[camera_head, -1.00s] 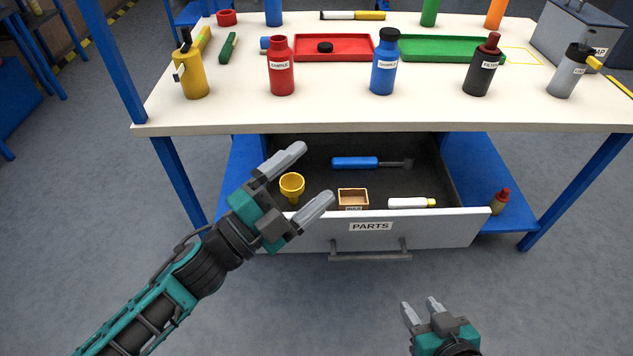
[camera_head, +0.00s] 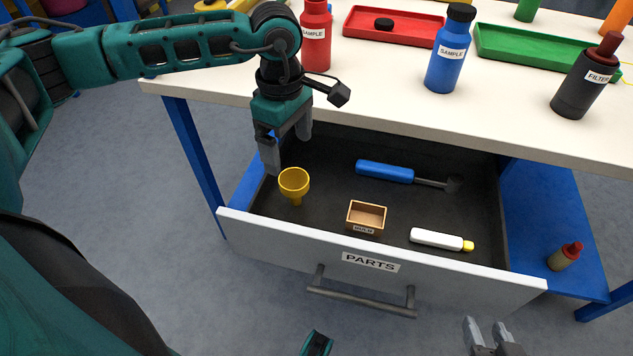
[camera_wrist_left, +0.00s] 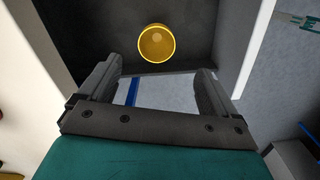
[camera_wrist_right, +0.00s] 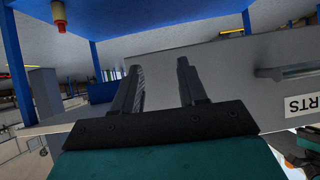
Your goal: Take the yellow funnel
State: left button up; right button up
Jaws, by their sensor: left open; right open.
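The yellow funnel (camera_head: 294,184) stands in the open drawer at its left side, wide mouth up. It also shows in the left wrist view (camera_wrist_left: 157,43), beyond the fingertips and between their lines. My left gripper (camera_head: 287,150) is open and empty, pointing down above the back left of the drawer, just behind and above the funnel; a gap seems to remain between them. In the left wrist view its fingers (camera_wrist_left: 157,85) are spread wide. My right gripper (camera_head: 486,333) is open and empty, low in front of the drawer; its fingers show in the right wrist view (camera_wrist_right: 160,80).
The drawer (camera_head: 440,268) labelled PARTS also holds a small wooden box (camera_head: 367,217), a white tube with a yellow cap (camera_head: 436,239) and a blue-handled tool (camera_head: 385,171). The tabletop edge (camera_head: 400,112) overhangs the drawer's back. Bottles stand on the table, including a blue one (camera_head: 449,52).

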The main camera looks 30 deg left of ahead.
aim_at(293, 178)
pick_arm(q)
jog(key=shift+w+a+f, duration=0.15)
jog(key=shift+a+f, duration=0.15)
jog(key=shift+a, duration=0.05)
notch_tip(293, 178, down, 7)
jog(key=shift+r+b, duration=0.2)
jog(key=shift+b, duration=0.6)
jog(key=f, duration=0.1)
jog(key=f+b, duration=0.1)
jog(key=f, duration=0.3)
jog(key=shift+w+d+f+b, duration=0.1)
jog(key=shift+d+f+b, duration=0.05)
jog(key=shift+d+b, duration=0.2)
jog(key=shift+f, duration=0.15)
jog(key=c, duration=1.1)
